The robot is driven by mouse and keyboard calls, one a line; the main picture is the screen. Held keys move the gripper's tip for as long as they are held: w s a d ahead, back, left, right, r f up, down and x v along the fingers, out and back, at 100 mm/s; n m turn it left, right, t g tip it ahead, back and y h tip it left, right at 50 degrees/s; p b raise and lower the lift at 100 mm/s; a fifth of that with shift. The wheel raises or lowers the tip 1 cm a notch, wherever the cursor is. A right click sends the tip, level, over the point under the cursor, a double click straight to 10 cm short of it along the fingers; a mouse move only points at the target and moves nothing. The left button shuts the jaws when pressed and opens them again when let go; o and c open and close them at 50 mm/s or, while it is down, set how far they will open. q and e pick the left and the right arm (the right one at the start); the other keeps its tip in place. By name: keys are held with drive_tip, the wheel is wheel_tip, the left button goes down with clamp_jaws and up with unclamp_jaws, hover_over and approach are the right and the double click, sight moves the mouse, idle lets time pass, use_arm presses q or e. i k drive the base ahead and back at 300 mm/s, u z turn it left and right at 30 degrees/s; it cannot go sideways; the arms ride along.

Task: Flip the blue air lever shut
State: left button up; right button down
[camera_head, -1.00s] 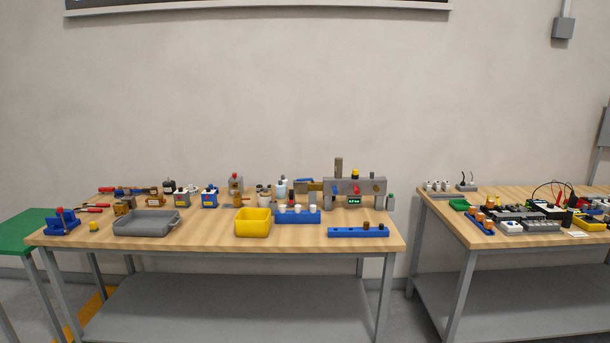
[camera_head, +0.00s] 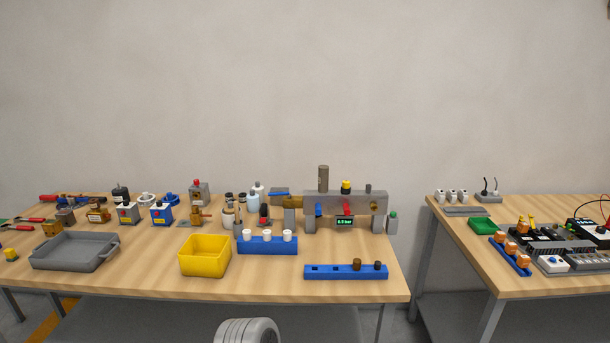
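A grey manifold block (camera_head: 370,203) stands on posts at the back right of the near bench. A small blue lever (camera_head: 318,209) hangs down on its front left, beside a red lever (camera_head: 347,207). A second blue handle (camera_head: 279,193) lies nearly level on top of a brass-coloured fitting (camera_head: 292,214) at the block's left end. I cannot tell from here which blue one is the air lever. A green display (camera_head: 344,222) below the red lever is lit. Neither of my grippers is in view; only a pale rounded part of mine shows at the bottom edge.
In front of the manifold are a blue rack with white caps (camera_head: 267,246) and a blue strip (camera_head: 345,272). A yellow bin (camera_head: 205,256) and a grey tray (camera_head: 73,251) stand further left. A gap separates this bench from the right-hand one (camera_head: 460,225).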

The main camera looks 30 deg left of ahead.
sight(287, 193)
drive_tip(key=u, duration=0.7)
drive_tip(key=i, duration=1.15)
drive_tip(key=u, duration=0.9)
